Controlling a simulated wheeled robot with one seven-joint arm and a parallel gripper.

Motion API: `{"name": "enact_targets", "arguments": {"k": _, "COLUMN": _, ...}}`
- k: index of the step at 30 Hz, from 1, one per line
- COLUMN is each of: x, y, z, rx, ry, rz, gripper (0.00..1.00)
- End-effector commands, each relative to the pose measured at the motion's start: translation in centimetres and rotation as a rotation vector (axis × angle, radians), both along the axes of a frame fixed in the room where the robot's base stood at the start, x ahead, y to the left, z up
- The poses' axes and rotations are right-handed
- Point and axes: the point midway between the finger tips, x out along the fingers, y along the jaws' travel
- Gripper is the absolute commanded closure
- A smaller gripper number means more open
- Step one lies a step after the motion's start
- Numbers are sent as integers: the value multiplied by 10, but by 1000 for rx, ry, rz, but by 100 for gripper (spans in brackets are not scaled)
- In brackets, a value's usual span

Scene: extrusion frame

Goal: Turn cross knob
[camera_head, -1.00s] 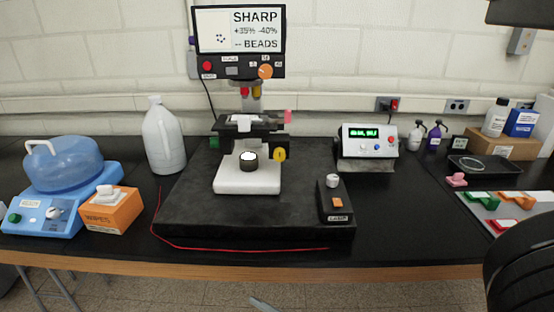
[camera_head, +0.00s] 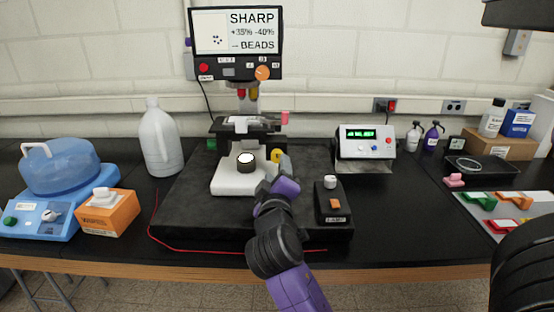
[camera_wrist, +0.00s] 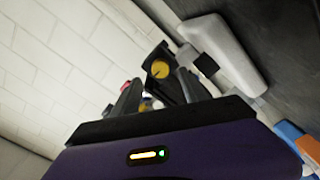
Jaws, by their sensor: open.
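A round yellow knob (camera_head: 276,155) sits on the right side of the black microscope-like stand (camera_head: 247,128). It also shows in the wrist view (camera_wrist: 160,69), with a dark line on its face. My gripper (camera_head: 277,165) is just in front of it and partly covers it in the head view. In the wrist view the fingers of my gripper (camera_wrist: 157,78) are apart, with the yellow knob beyond and between their tips. Nothing is seen between the fingers. I cannot tell whether any finger touches the knob.
A white base block (camera_head: 230,182) carries a dark round piece (camera_head: 246,163) left of my gripper. A black switch box (camera_head: 333,205) stands close on the right. A display unit (camera_head: 365,143) stands behind right. A monitor (camera_head: 237,32) with an orange knob (camera_head: 263,73) is above.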

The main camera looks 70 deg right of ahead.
Motion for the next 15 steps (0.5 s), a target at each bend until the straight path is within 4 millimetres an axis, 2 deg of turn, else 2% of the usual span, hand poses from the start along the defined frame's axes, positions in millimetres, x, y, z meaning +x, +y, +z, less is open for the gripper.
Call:
{"name": "enact_targets", "arguments": {"k": 9, "x": 18, "y": -44, "z": 2, "rx": 2, "ry": 0, "rz": 0, "gripper": 48}}
{"name": "enact_targets", "arguments": {"k": 15, "x": 24, "y": -56, "z": 1, "rx": 0, "ry": -2, "rz": 2, "gripper": 48}}
